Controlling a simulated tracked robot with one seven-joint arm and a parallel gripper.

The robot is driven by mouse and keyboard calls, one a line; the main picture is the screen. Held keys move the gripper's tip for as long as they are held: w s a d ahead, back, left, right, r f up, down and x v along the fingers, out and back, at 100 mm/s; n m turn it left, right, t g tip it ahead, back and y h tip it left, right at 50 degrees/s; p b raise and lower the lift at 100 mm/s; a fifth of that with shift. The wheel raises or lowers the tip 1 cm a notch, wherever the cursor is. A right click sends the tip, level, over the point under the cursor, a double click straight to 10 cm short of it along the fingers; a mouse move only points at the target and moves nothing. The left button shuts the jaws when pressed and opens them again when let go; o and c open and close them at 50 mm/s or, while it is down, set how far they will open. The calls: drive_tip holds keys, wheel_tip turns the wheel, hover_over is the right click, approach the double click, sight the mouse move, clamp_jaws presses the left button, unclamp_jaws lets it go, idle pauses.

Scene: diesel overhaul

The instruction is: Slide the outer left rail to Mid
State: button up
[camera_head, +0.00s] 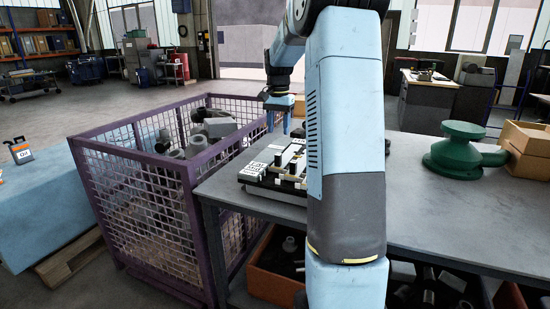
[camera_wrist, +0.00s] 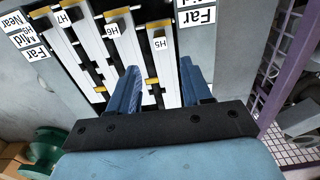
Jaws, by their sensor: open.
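The rail device (camera_head: 275,165) lies on the grey workbench, partly hidden behind my arm in the head view. In the wrist view, its white rails carry dark bars with yellow ends and tags H7, H6 and H5. The H5 rail (camera_wrist: 160,65) is nearest the gap between my fingers; H6 (camera_wrist: 120,50) and H7 (camera_wrist: 75,40) lie to its left. Near, Mid and Far labels (camera_wrist: 27,37) stand at the left edge, and another Far label (camera_wrist: 198,12) at upper right. My gripper (camera_wrist: 161,78) is open above the device; contact cannot be told. It also shows in the head view (camera_head: 279,128).
A purple mesh crate (camera_head: 140,165) with grey parts stands left of the workbench (camera_head: 435,205). A green casting (camera_head: 462,150) and cardboard boxes (camera_head: 527,140) are on the bench's right. An orange bin (camera_head: 272,285) sits below. Bare bench lies right of my arm.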

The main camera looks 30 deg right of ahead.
sight(278, 154)
wheel_tip(278, 154, down, 12)
drive_tip(key=shift+r, duration=0.25)
drive_tip(key=shift+c, duration=0.5)
clamp_jaws()
